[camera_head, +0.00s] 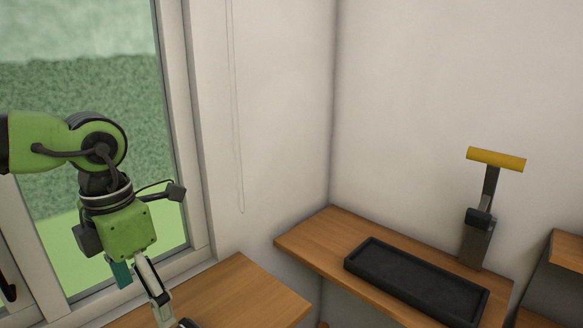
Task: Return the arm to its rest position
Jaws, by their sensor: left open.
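My left arm comes in from the left edge in the head view, in front of the window. Its left gripper (152,295) points down at the lower left, over or near the near wooden bench top. It is open, and I see nothing held in it. A pale finger linkage shows, with a small teal part beside it. The ends of the fingers are partly cut off by the bottom edge. My right gripper is not in view.
A wooden bench top (245,290) lies close to the left gripper. A wooden shelf (310,240) in the corner carries a black tray (355,268) and an upright metal stand with a yellow bar (495,159). A window frame (184,120) and hanging cord (235,110) are near the arm.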

